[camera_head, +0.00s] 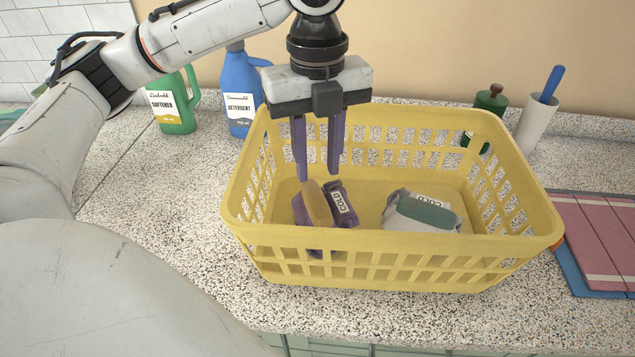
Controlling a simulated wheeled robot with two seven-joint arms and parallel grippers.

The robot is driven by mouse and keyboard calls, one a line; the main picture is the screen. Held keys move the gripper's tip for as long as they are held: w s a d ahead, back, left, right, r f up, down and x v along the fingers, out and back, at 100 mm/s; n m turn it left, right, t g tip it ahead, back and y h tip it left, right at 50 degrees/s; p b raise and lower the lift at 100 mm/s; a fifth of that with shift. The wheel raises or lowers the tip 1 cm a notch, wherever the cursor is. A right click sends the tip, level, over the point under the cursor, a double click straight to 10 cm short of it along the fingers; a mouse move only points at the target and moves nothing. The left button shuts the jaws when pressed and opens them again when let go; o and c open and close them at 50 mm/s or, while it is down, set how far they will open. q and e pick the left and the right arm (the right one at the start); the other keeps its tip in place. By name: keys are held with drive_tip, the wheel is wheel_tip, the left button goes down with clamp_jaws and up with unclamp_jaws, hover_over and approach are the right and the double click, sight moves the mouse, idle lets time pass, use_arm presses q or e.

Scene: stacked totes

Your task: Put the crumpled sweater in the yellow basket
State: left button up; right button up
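The yellow basket (395,242) stands on the speckled counter. Inside it on the left lies a small crumpled purple and tan cloth item (317,207) with a white tag reading COLD. On the right inside lies a crumpled grey and green cloth item (420,212), also with a COLD label. I cannot tell which of them is the sweater. My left gripper (318,177) points down into the left part of the basket, its two purple fingers apart with nothing seen between them. The fingertips are just above the purple and tan item; whether they touch it is unclear. My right gripper is not in view.
A green softener jug (172,105) and a blue detergent jug (238,95) stand behind the basket at left. A green bottle (490,100) and a white holder with a blue handle (538,120) stand behind at right. Folded pink and blue cloths (597,235) lie to the right.

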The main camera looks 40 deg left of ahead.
use_arm(q)
drive_tip(key=shift+r, duration=2.05)
